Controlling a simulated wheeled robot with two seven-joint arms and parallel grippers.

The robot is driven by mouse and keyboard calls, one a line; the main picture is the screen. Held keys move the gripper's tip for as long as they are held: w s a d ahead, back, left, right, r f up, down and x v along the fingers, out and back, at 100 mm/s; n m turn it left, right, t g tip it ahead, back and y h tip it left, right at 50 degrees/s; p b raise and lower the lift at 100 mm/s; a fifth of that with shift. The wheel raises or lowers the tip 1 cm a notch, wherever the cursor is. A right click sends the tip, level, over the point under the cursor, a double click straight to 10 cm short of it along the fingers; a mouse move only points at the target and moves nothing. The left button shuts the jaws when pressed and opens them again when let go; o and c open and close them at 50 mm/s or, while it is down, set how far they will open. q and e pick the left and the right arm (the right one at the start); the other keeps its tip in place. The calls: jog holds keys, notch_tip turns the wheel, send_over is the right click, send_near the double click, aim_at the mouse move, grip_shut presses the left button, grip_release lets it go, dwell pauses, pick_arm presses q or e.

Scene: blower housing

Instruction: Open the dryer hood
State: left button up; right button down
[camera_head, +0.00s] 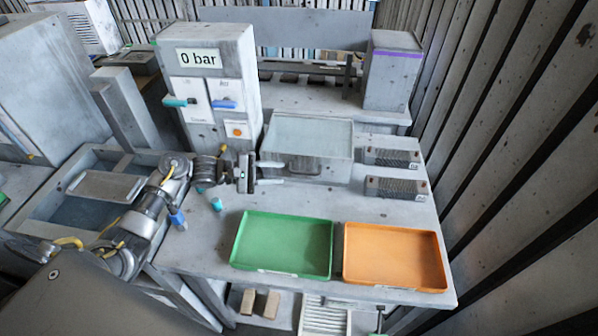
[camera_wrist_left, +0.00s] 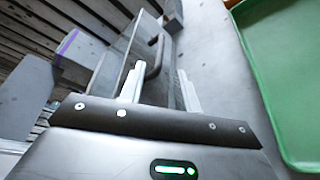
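The dryer hood (camera_head: 312,134) is a boxy, see-through cover on the table, and it is down. Its dark handle (camera_head: 304,168) is on the front face. The hood (camera_wrist_left: 122,62) and the handle (camera_wrist_left: 155,55) also show in the left wrist view. My left gripper (camera_head: 284,174) is just left of the handle, its fingers pointing toward it. In the left wrist view the two fingers (camera_wrist_left: 160,88) stand apart with nothing between them, and the handle is ahead of their tips. My right gripper is not in view.
A green tray (camera_head: 284,273) and an orange tray (camera_head: 395,284) lie at the table's front. Two dark ribbed blocks (camera_head: 391,157) (camera_head: 396,188) sit right of the hood. A cabinet marked "0 bar" (camera_head: 207,80) stands behind my left arm. A basin (camera_head: 75,207) is at left.

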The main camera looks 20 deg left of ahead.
aim_at(294, 173)
pick_arm(q)
jog(key=p+x, duration=0.1)
jog(key=x, duration=0.6)
jog(key=shift+w+d+f, duration=0.15)
jog(key=shift+w+d, duration=0.1)
jog(key=shift+w, duration=0.05)
jog(key=shift+c, duration=0.2)
grip_shut()
